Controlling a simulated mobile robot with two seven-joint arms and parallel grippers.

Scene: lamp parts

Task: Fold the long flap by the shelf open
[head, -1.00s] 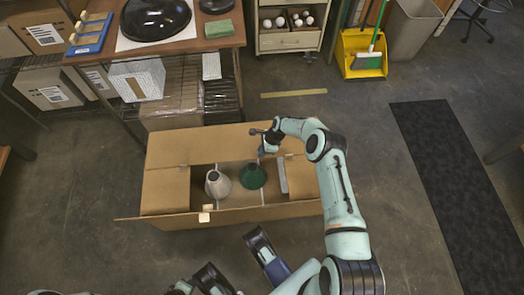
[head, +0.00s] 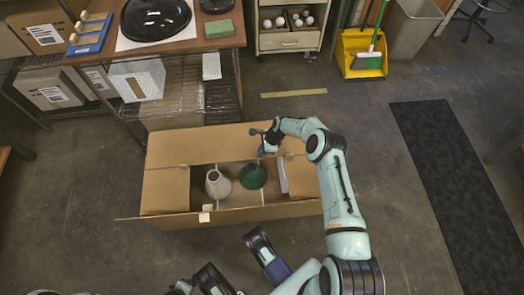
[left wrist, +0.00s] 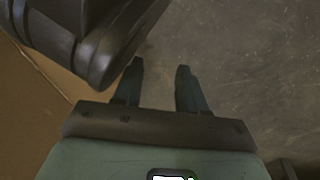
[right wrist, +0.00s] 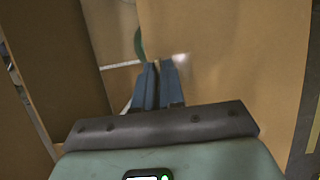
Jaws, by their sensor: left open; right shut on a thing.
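A long cardboard box (head: 262,214) stands on the floor below the shelf. Its long flap by the shelf (head: 205,148) lies along the far side and seems to cover the far part of the opening; its exact tilt is unclear. My right gripper (head: 262,152) is at this flap's near edge, right of its middle, shut on it. In the right wrist view, the closed fingers (right wrist: 158,85) are against the cardboard sheet (right wrist: 230,60). My left gripper (left wrist: 160,75) is open and empty above the floor, beside the box.
A white shade (head: 217,184) and a green shade (head: 252,176) stand in the box. Short flaps (head: 165,190) fold over both ends. The wire shelf (head: 190,97) under the wooden top is close behind. Bare floor lies to the left, with a dark mat (head: 440,170) at right.

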